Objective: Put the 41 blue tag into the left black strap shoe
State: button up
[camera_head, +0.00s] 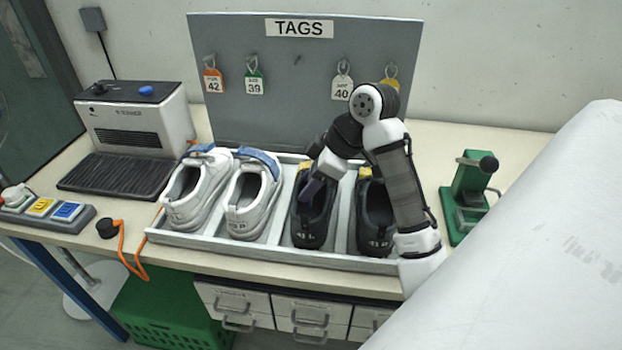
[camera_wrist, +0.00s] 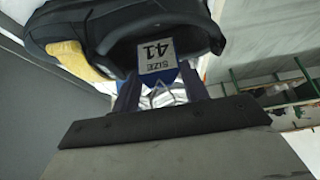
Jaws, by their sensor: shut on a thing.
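The left black strap shoe (camera_head: 312,232), with a yellow strap end, stands in the grey tray (camera_head: 285,247), left of the other black shoe (camera_head: 376,222). My gripper (camera_head: 309,192) is over the left black shoe's opening. In the wrist view my gripper (camera_wrist: 160,98) is shut on the 41 blue tag (camera_wrist: 159,60), whose white face reads "SIZE 41". A black shoe (camera_wrist: 110,22) with a yellow strap end (camera_wrist: 82,62) fills the upper part of that view, its opening behind the tag. The tag cannot be made out in the head view. Whether it touches the shoe, I cannot tell.
Two white shoes with blue straps (camera_head: 197,190) fill the tray's left side. The tags board (camera_head: 300,100) behind holds several tags and one empty hook. A grey machine (camera_head: 138,125) stands left, a green clamp device (camera_head: 468,195) right. My arm covers part of the right black shoe.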

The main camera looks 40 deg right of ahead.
jog(key=o, duration=1)
jog(key=shift+o, duration=0.2)
jog(key=b+v, duration=0.1)
jog(key=v, duration=1.2)
jog(key=shift+d+r, duration=0.2)
jog(key=shift+r, duration=0.15)
jog(key=shift+s, duration=0.1)
